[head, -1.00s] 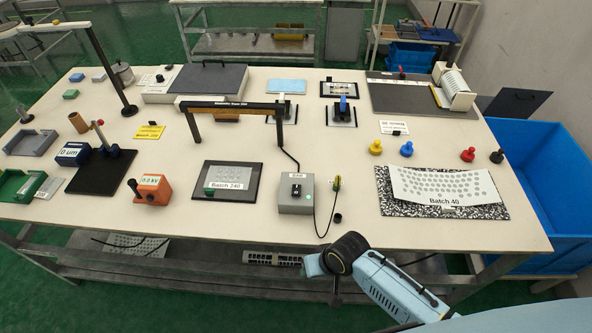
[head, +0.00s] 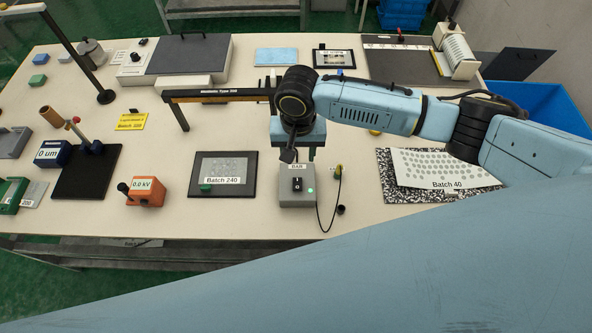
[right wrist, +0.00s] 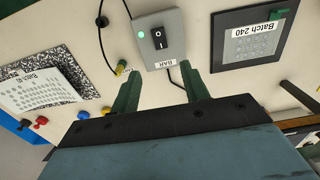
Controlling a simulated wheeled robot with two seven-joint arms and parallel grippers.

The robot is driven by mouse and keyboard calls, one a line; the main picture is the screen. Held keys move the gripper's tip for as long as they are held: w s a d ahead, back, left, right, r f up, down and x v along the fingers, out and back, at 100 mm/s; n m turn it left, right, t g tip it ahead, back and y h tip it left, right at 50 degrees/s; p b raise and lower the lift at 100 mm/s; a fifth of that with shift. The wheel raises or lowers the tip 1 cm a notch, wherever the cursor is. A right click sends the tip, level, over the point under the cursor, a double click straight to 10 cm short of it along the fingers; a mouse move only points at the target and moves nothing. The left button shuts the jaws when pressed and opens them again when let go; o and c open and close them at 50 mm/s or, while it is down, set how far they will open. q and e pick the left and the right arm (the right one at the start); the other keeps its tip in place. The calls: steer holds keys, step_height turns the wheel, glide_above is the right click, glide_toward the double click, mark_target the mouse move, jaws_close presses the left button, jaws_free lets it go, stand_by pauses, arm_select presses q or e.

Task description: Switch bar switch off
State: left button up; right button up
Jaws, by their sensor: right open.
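The bar switch is a grey box labelled BAR (head: 297,196) near the table's front edge, with a black rocker (head: 297,184) and a bright green lamp (head: 310,190). The right wrist view shows the box (right wrist: 172,24), its rocker (right wrist: 158,39) marked O and I, and the green lamp (right wrist: 141,35). I cannot tell which rocker end is pressed. My right gripper (head: 289,156) is above the back edge of the box, pointing down. In the right wrist view its two dark green fingers (right wrist: 160,76) are apart and empty. My left gripper is not in view.
A black bar frame (head: 215,95) labelled Bistable Type 208 stands behind, partly hidden by my right arm. A Batch 240 plate (head: 222,172) lies left of the box. A cable with a yellow-green plug (head: 338,170) and a Batch 40 sheet (head: 440,168) lie right.

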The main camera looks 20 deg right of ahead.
mark_target(297, 181)
step_height(297, 181, down, 12)
steer(key=shift+b, duration=0.45)
